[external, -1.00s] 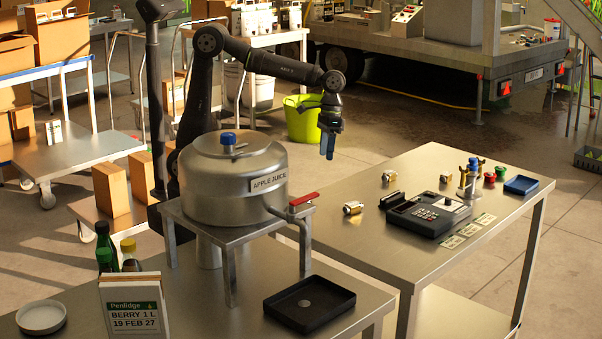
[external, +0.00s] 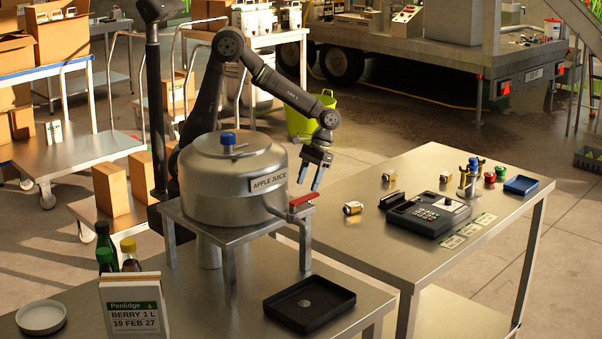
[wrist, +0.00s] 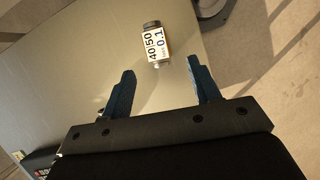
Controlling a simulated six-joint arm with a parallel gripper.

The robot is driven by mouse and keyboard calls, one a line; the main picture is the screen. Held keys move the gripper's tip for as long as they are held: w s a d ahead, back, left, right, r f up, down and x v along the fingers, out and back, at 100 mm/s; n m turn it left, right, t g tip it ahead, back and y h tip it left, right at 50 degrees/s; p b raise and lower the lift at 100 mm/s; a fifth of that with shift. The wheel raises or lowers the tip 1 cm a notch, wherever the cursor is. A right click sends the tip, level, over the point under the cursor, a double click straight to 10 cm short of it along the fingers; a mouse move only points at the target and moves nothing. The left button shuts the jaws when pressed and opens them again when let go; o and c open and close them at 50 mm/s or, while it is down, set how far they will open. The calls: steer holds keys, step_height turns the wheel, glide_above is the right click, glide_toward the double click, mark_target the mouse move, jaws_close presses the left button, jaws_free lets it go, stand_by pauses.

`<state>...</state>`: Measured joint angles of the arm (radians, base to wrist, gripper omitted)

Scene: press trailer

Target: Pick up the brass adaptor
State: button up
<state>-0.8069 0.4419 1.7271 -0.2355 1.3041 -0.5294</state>
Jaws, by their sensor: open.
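I cannot tell for certain which is the brass adaptor. My gripper (external: 310,179) is open and empty, above and to the left of the nearer fitting, pointing down. In the wrist view, a fitting (wrist: 155,43) with a white printed label lies just beyond the gap between my open fingers (wrist: 161,70), apart from them. A small shiny piece is partly hidden behind the left finger.
A black keypad device (external: 428,214) stands right of the fittings. Behind it are a stand with coloured knobs (external: 470,180) and a blue tray (external: 521,185). The steel pot (external: 233,185) and its red-handled tap (external: 304,199) are close left of my gripper.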

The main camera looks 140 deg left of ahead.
steer(key=x, duration=0.3)
steer(key=d+x, duration=0.1)
steer(key=x, duration=0.2)
steer(key=shift+w, duration=0.1)
steer(key=c, duration=1.1)
steer(key=shift+r, duration=0.1)
steer(key=shift+r, duration=0.65)
step_height(320, 180, up, 3)
steer(key=shift+d+r, duration=0.1)
steer(key=d+r, duration=0.2)
steer(key=d, duration=0.2)
steer(key=d+r, duration=0.2)
steer(key=d, duration=0.1)
steer(key=d+r, duration=0.2)
steer(key=d, duration=0.2)
steer(key=shift+w+d+r, duration=0.2)
steer(key=shift+w+d, duration=0.1)
steer(key=shift+w, duration=0.1)
